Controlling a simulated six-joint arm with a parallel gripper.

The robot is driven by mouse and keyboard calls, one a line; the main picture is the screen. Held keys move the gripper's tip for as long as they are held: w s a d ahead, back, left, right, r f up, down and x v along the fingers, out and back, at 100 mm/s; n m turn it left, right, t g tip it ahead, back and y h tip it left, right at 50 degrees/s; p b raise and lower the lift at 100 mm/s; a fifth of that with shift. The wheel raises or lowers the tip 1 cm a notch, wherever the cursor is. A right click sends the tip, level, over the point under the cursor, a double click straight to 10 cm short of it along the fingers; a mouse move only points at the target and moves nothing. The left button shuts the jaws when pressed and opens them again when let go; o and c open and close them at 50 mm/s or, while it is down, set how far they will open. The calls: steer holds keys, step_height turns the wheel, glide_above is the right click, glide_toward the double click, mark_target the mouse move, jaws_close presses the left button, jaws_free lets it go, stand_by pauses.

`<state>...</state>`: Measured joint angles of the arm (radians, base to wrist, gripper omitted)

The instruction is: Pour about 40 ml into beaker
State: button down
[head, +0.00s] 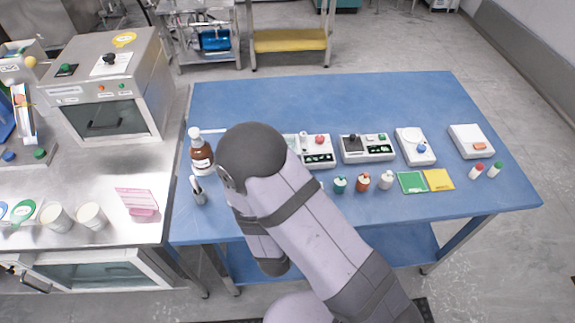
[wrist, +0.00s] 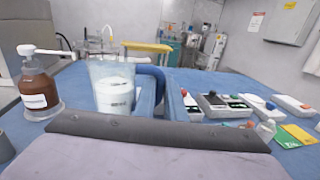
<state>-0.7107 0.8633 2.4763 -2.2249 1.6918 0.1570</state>
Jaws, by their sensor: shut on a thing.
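A clear jug (wrist: 112,72) with a blue handle (wrist: 158,76) on its right stands close in front of my gripper (wrist: 158,128) in the wrist view. It looks upright, and its lower half is whitish with small dark marks. I cannot tell whether that white is its contents or something behind it. The dark edge of my gripper hides the jug's foot. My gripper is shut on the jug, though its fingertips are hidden. In the head view my arm covers both gripper and jug. I cannot make out a separate beaker.
A brown pump bottle (head: 201,153) stands at the table's left, behind a small metal holder (head: 198,190). Several white devices, small bottles and a green card (head: 411,182) lie to the right. The blue table's (head: 330,95) back and front right are clear. A steel bench (head: 110,240) adjoins left.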

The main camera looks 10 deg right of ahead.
steer(key=shift+r, duration=0.3)
steer(key=shift+w, duration=0.15)
